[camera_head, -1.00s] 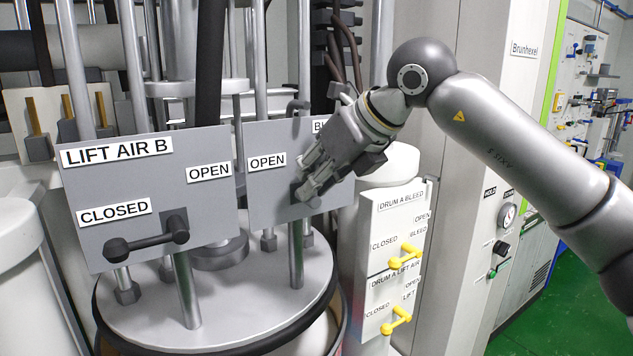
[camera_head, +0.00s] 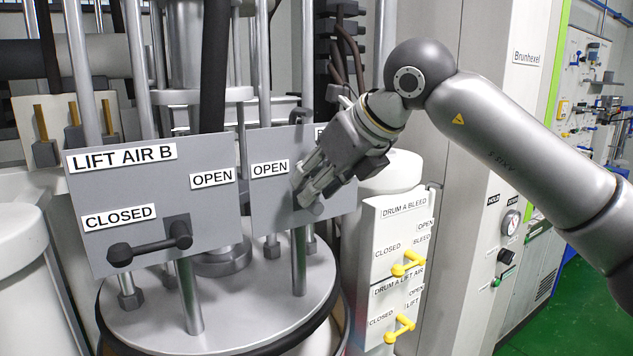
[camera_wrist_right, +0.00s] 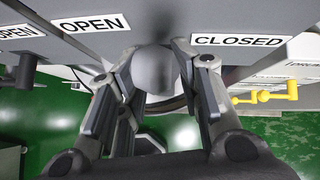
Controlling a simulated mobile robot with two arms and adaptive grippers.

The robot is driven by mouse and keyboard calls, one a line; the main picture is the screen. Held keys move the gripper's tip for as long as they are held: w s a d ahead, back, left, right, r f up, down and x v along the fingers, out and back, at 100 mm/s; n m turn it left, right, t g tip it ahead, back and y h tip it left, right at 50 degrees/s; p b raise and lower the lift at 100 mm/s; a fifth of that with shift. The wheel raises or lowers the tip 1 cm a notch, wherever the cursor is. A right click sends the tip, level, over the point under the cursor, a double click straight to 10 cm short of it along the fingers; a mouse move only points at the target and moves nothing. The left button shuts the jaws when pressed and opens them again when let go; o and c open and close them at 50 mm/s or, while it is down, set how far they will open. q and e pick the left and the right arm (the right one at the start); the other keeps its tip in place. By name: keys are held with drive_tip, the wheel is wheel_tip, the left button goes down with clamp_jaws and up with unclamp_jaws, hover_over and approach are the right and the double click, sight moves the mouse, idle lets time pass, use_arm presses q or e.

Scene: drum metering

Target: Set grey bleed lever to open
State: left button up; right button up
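The grey bleed lever is mostly hidden by my right gripper (camera_head: 308,188) in the head view. A dark grey part of the lever (camera_head: 312,210) shows just below the fingers, on the right grey panel (camera_head: 270,210) with the OPEN label (camera_head: 270,169). In the right wrist view a rounded grey lever end (camera_wrist_right: 155,70) sits between the two fingers of my right gripper (camera_wrist_right: 157,75), between the OPEN and CLOSED labels. The fingers are apart on either side of it; contact is unclear. My left gripper is out of view.
The LIFT AIR B panel (camera_head: 150,235) with its dark lever (camera_head: 150,245) stands left, close to the bleed panel. A white box with yellow levers (camera_head: 408,264) is at lower right. Round metal drum lid (camera_head: 240,320) and posts lie below. Hoses and pipes are behind.

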drive_tip(key=v, duration=1.2)
drive_tip(key=shift+d+f, duration=0.1)
